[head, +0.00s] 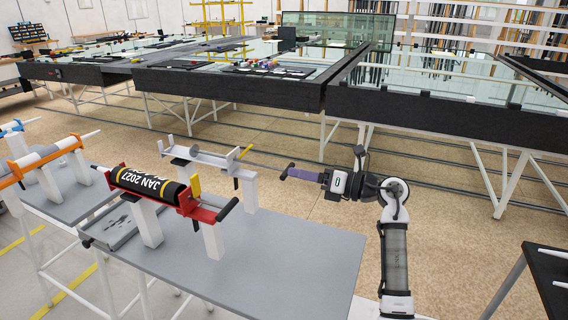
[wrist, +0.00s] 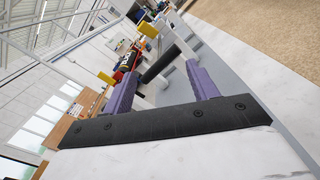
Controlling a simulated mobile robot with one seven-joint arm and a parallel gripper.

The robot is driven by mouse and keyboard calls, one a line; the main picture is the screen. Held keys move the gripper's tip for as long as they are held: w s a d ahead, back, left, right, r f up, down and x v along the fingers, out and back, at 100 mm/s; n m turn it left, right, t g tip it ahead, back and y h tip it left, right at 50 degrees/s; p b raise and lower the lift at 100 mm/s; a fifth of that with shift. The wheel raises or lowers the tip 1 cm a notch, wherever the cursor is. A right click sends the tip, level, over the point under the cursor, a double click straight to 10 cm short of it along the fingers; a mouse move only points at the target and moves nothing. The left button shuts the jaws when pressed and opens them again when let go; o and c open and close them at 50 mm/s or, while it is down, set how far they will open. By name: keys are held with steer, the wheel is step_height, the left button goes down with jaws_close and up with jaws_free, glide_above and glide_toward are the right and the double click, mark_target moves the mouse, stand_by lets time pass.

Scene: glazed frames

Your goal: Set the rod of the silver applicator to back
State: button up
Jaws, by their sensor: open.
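The silver applicator (head: 208,159) rests on white posts at the back of the grey table in the head view, with a yellow trigger. Its thin rod (head: 262,164) reaches out to the right toward my gripper (head: 292,172). In the wrist view my gripper (wrist: 161,68) is open, its two purple fingers apart. A dark cylindrical handle (wrist: 158,66) shows in the gap between the fingertips; I cannot tell whether either finger touches it. The applicator's yellow trigger (wrist: 148,30) shows beyond. The far part of the rod is hard to make out.
A red applicator (head: 205,213) with a black cartridge (head: 145,184) marked JAN 2027 stands nearer on the same grey table (head: 290,262). An orange applicator (head: 68,145) and a blue one stand at left. Dark-edged glass tables (head: 235,88) fill the back. Floor behind my gripper is clear.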

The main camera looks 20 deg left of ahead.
mark_target(283, 170)
steer(key=shift+w+a+p, duration=0.1)
steer(key=shift+a+p, duration=0.65)
steer(key=shift+a, duration=2)
steer(key=c, duration=1.1)
steer(key=d+b, duration=0.6)
steer(key=d, duration=0.6)
steer(key=shift+s+d, duration=0.2)
steer(key=shift+d, duration=0.1)
